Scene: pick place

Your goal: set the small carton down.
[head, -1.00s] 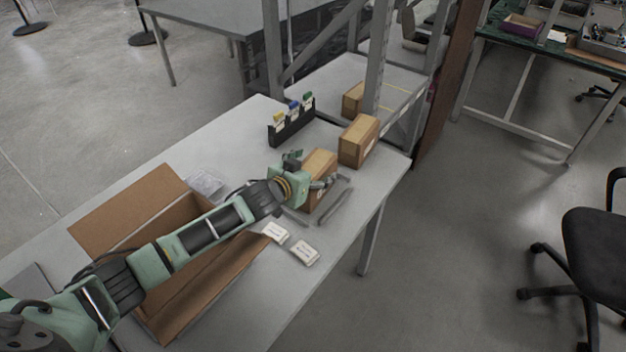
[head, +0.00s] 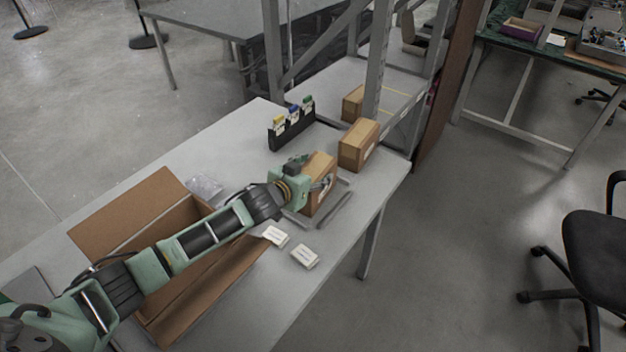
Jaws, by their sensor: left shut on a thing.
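The small carton (head: 320,170) is a brown box with a tape strip, in the middle of the head view. My left gripper (head: 318,188) is shut on it; the wrist and fingers hide part of its near side. The carton is over the grey table (head: 225,157), close to two grey bars or rails (head: 336,209). I cannot tell whether its underside touches the table. My right gripper is not in view.
A second brown carton (head: 358,146) stands just behind, and another sits on the rack shelf (head: 352,103). A black holder (head: 291,131) with coloured items stands behind left. A large open box (head: 127,211) lies under my arm. Two small white packets (head: 305,256) lie in front.

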